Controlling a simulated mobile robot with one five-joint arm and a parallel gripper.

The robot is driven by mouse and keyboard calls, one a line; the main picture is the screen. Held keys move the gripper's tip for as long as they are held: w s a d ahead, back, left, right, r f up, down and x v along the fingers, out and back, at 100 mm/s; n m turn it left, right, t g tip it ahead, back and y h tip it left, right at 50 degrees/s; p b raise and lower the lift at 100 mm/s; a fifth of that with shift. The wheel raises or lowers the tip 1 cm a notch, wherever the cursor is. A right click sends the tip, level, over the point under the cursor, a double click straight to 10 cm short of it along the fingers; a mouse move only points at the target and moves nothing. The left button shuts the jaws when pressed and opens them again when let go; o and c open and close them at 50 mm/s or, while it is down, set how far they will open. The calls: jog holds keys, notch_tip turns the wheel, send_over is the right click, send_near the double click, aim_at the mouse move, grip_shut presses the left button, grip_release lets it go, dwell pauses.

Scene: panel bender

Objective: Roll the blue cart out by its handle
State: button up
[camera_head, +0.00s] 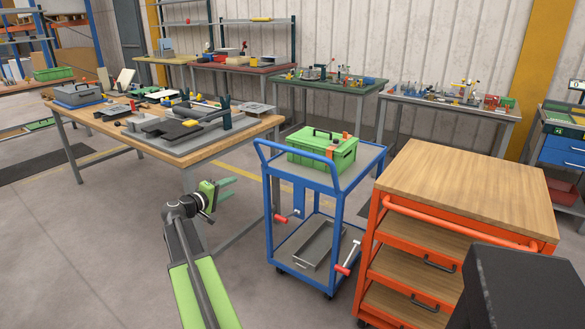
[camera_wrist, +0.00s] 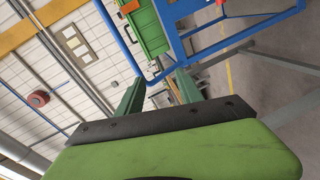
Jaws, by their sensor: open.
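The blue cart (camera_head: 324,209) stands on the floor in the middle of the head view, between the wooden workbench and an orange cart. Its blue tube handle (camera_head: 259,153) rises at the near left end of the top shelf. A green toolbox (camera_head: 322,152) sits on the top shelf and a grey tray (camera_head: 317,244) lies on the lower shelf. My gripper (camera_head: 225,188) is open and empty, left of the cart and apart from the handle. In the wrist view, blue cart tubes (camera_wrist: 122,42) show beyond my gripper's fingers (camera_wrist: 160,93), with the green toolbox at the top.
The orange cart (camera_head: 457,190) with a wooden top stands close on the right. The wooden workbench (camera_head: 170,137) with tools is behind left. A black block (camera_head: 520,290) fills the lower right corner. Red-handled parts (camera_head: 345,269) stick out from the blue cart. The floor at front left is clear.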

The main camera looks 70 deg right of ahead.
jog(key=s+d+r+h, duration=0.1)
jog(key=s+d, duration=0.3)
jog(key=d, duration=0.5)
jog(key=s+d+r+n+g+h, duration=0.1)
jog(key=s+d+r, duration=0.2)
jog(key=d, duration=0.7)
jog(key=s+d+r+h, duration=0.1)
jog(key=s+d+r, duration=0.1)
jog(key=s+d, duration=0.4)
jog(key=d+p, duration=0.1)
jog(key=d, duration=0.2)
jog(key=shift+s+d+r+n+g+h, duration=0.2)
jog(key=shift+r+n+g+h, duration=0.1)
jog(key=shift+r+n+g, duration=0.1)
grip_shut()
